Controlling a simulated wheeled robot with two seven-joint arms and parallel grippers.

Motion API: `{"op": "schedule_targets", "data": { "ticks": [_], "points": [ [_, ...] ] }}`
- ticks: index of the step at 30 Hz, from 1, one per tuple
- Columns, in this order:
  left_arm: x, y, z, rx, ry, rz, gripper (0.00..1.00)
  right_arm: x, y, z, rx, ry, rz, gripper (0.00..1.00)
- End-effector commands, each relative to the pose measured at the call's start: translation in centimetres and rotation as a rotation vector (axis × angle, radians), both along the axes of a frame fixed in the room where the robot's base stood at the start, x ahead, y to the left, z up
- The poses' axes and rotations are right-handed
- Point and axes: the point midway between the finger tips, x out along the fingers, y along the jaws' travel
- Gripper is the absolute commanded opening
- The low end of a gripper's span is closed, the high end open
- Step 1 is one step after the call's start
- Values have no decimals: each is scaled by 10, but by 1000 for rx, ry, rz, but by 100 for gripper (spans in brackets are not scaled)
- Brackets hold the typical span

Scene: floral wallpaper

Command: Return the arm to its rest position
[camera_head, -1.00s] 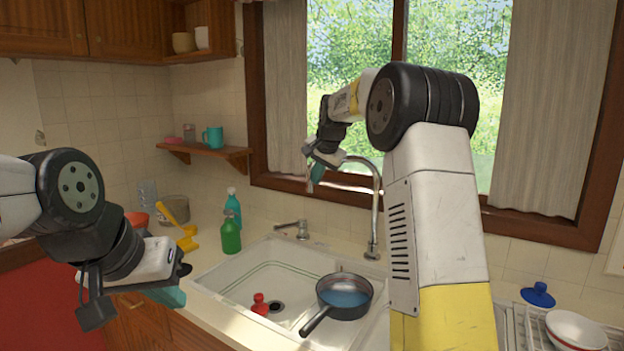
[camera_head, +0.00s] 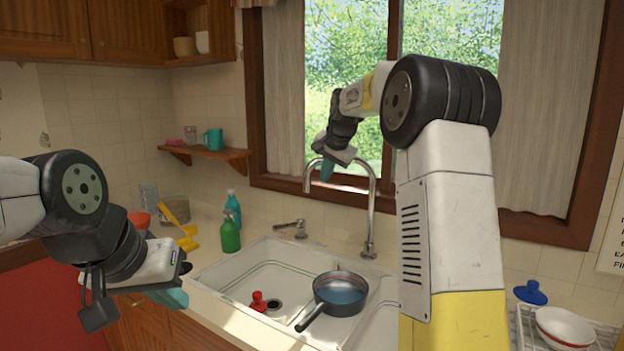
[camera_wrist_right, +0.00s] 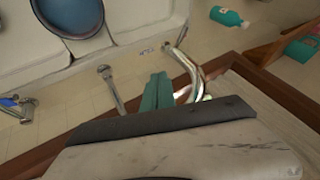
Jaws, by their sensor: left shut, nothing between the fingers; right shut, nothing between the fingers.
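My right arm (camera_head: 450,215) rises at the right of the head view and bends left at its black elbow. My right gripper (camera_head: 327,171) hangs in front of the window, by the top of the tap's spout, its teal fingers together and empty. In the right wrist view the shut teal fingers (camera_wrist_right: 157,92) show with nothing between them. My left gripper (camera_head: 172,298) is at the lower left, in front of the counter edge, its teal fingers partly hidden and holding nothing visible.
The sink (camera_head: 240,265) holds a dark pan (camera_head: 340,292) and a red item (camera_head: 259,302). The curved tap (camera_head: 372,215) stands close to my right gripper. Green bottles (camera_head: 230,237) stand left of the sink. A dish rack with bowls (camera_head: 563,327) is at the lower right.

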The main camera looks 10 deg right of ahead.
Motion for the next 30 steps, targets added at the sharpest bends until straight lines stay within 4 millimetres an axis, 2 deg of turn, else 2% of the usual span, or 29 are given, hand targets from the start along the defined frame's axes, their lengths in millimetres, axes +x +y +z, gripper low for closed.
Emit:
{"op": "schedule_targets", "data": {
  "ticks": [3,9,14,17,20,23,26,30],
  "points": [
    [0,0,-1,0,2,1,0,-16,0,21,-1,-1,2,0],
    [0,0,0,0,1,1,0,-38,-1,49,-1,1,1,0],
    [0,0,0,0,1,1,0,-47,-2,60,-1,3,1,0],
    [0,0,0,0,1,1,0,-59,-3,63,-6,4,15,0],
    [0,0,0,0,1,1,0,-90,-3,64,-22,5,61,0],
    [0,0,0,0,1,1,0,-140,-2,60,-52,6,136,0],
    [0,0,0,0,1,1,0,-199,2,47,-91,5,229,0],
    [0,0,0,0,1,1,0,-279,9,17,-154,0,358,0]
  ]
}}
